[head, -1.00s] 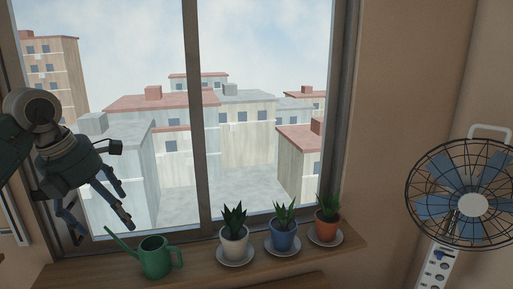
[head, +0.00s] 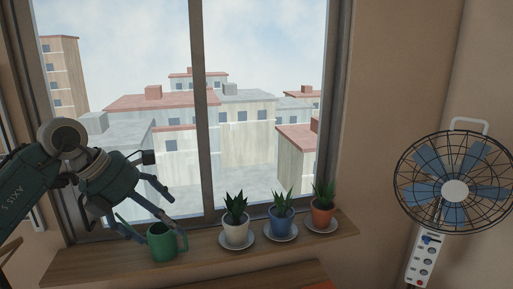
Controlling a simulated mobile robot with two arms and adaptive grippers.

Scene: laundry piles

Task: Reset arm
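My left gripper (head: 152,225) comes in from the left in the head view, in front of the window. Its fingers are spread apart and open, with nothing visible between them. The fingers overlap the green watering can (head: 162,243) in the picture, hiding part of its spout and rim; I cannot tell whether they touch it. The can stands upright on the wooden windowsill (head: 200,260). My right gripper is not in view.
Plants in a white pot (head: 236,234), a blue pot (head: 281,225) and an orange pot (head: 323,216) stand on saucers along the sill. A fan (head: 455,190) stands at the right. The window (head: 197,110) is behind. An orange-red surface (head: 290,277) shows below the sill.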

